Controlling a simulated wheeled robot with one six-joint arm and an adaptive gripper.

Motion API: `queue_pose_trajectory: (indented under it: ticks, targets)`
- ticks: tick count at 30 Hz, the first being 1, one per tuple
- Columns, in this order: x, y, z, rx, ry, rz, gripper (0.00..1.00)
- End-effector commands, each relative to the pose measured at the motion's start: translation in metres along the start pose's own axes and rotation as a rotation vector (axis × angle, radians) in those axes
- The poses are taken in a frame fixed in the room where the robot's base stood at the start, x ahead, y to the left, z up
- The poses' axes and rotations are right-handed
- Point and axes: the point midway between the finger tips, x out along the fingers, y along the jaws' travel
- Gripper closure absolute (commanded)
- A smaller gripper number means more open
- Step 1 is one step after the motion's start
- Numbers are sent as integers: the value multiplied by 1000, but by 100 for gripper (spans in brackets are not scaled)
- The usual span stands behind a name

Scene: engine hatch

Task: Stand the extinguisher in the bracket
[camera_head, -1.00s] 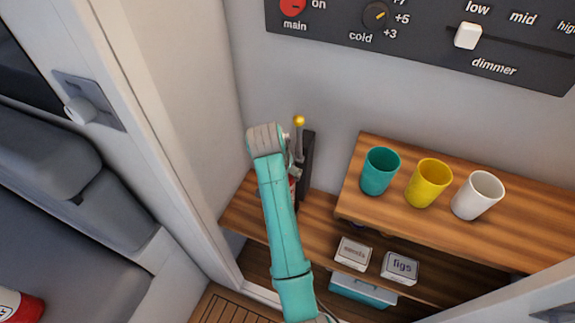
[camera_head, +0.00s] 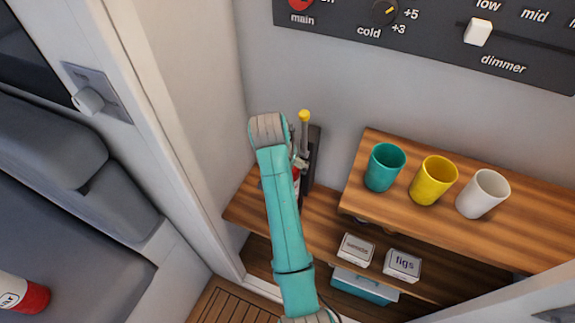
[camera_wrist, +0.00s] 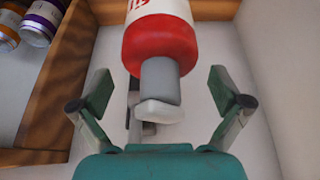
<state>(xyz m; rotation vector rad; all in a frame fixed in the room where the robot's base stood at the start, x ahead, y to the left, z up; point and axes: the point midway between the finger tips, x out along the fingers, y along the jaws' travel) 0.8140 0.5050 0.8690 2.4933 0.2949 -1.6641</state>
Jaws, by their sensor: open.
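A red-and-white cylinder with a grey neck and a whitish end, which looks like the extinguisher (camera_wrist: 160,45), shows in the wrist view. My gripper (camera_wrist: 160,95) is open, with one finger on each side of its neck and gaps on both sides. In the head view the dark upright bracket (camera_head: 314,165) stands against the wall behind my arm. A little red shows beside it. My arm hides most of this spot and my gripper. I cannot tell whether the cylinder is seated in the bracket.
A grey stem with a yellow knob (camera_head: 304,116) rises beside the bracket. Teal (camera_head: 385,168), yellow (camera_head: 433,181) and white (camera_head: 483,194) cups stand on the right shelf. Labelled boxes (camera_head: 402,265) sit below. Another red-and-white cylinder (camera_head: 24,295) lies on the left seat. Cans (camera_wrist: 40,22) show in the wrist view.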

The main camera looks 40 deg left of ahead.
Motion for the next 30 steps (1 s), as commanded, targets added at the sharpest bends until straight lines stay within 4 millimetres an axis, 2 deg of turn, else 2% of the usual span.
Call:
queue_pose_trajectory:
  ticks: [3,9,15,21,30]
  targets:
    - [-26,-1,0,-1,3,-3,0]
    - [-64,-1,0,0,2,-2,0]
    - [-90,0,0,1,2,-1,0]
    - [-98,0,0,0,0,0,0]
    - [-98,0,0,0,0,0,0]
